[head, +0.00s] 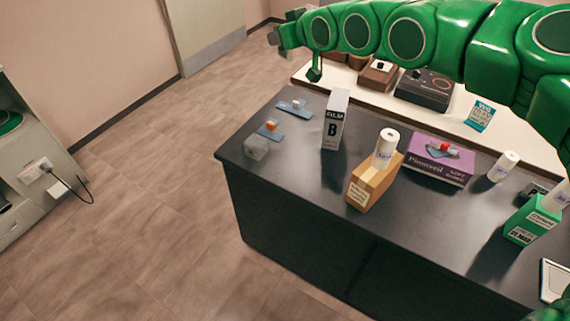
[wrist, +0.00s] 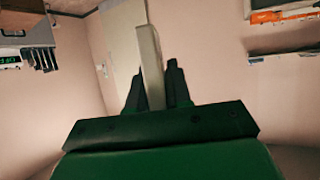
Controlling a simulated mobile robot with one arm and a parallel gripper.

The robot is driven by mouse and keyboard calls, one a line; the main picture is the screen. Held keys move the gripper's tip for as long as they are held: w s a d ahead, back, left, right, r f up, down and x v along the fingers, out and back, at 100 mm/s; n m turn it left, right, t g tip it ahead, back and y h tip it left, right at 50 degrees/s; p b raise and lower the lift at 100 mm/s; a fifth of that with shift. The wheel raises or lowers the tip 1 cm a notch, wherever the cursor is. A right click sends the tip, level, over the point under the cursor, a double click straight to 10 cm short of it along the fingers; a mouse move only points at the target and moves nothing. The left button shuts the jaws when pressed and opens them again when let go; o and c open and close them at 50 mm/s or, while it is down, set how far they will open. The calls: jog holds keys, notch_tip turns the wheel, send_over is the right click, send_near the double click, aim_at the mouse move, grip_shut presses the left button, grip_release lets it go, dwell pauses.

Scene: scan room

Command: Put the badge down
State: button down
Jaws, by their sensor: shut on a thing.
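My gripper (wrist: 154,82) is shut on a long, thin, pale slab, which I take to be the badge (wrist: 150,48). In the wrist view the badge sticks up beyond the two dark fingers, seen nearly edge-on, so its face and any print are hidden. In the head view my gripper (head: 289,36) is at the top, at the end of my green arm, raised beyond the far left end of the dark table (head: 240,150). The badge cannot be made out clearly there.
Small blue plates (head: 270,135) lie at the left. Bare tabletop shows along the front edge.

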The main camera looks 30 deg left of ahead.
notch_tip(320, 180, down, 38)
jog(key=shift+r, duration=0.1)
dwell(1.4)
jog(key=c, duration=1.1)
grip_release()
jog(key=shift+o, duration=0.2)
jog(key=shift+d, duration=0.15)
jog(key=v, duration=1.1)
jog(key=shift+s+d, duration=0.15)
jog(key=shift+d, duration=0.15)
jog(key=shift+o, duration=0.5)
jog(key=shift+r, duration=0.15)
